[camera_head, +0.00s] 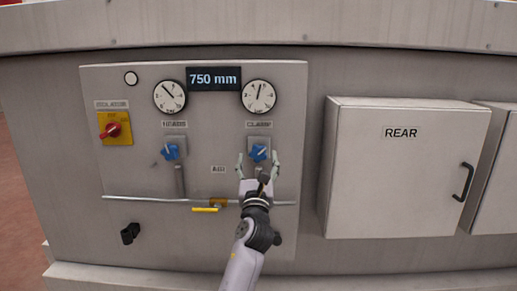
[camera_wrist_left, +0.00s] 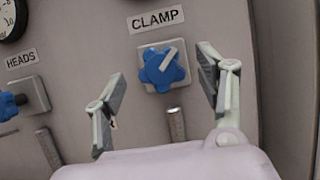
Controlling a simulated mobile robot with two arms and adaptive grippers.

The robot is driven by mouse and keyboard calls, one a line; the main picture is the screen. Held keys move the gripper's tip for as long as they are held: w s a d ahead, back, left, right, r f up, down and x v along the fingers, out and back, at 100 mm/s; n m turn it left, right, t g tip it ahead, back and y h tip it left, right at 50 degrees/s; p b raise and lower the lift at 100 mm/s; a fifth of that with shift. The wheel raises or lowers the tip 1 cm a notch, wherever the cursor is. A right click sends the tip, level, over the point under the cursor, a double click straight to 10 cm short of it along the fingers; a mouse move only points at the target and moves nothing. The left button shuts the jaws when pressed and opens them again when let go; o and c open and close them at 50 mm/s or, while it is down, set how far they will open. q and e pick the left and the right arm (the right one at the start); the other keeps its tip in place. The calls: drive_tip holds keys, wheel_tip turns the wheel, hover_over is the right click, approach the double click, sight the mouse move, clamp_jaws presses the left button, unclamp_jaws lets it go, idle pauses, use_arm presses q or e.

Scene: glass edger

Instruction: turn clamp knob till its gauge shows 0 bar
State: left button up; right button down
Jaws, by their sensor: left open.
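The blue clamp knob (camera_head: 259,153) sits under the CLAMP label on the panel. It also shows in the left wrist view (camera_wrist_left: 160,72), with a pale pointer mark tilted to the upper right. The clamp gauge (camera_head: 259,96) is above it; its needle points nearly straight up, a little to the right, and its numbers are too small to read. My left gripper (camera_head: 259,160) is open in front of the knob, one finger to each side. In the wrist view both fingers stand apart from the knob. My right gripper is not in view.
The blue heads knob (camera_head: 171,152) and its gauge (camera_head: 170,95) are to the left. A red switch (camera_head: 111,130) on a yellow plate is further left. A horizontal pipe (camera_head: 150,199) with a yellow lever (camera_head: 205,210) runs below. A REAR cabinet (camera_head: 400,190) protrudes at right.

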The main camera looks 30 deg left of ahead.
sight(258, 154)
use_arm(q)
drive_tip(key=shift+x, duration=2)
drive_tip(key=c, duration=1.2)
drive_tip(key=shift+f, duration=0.1)
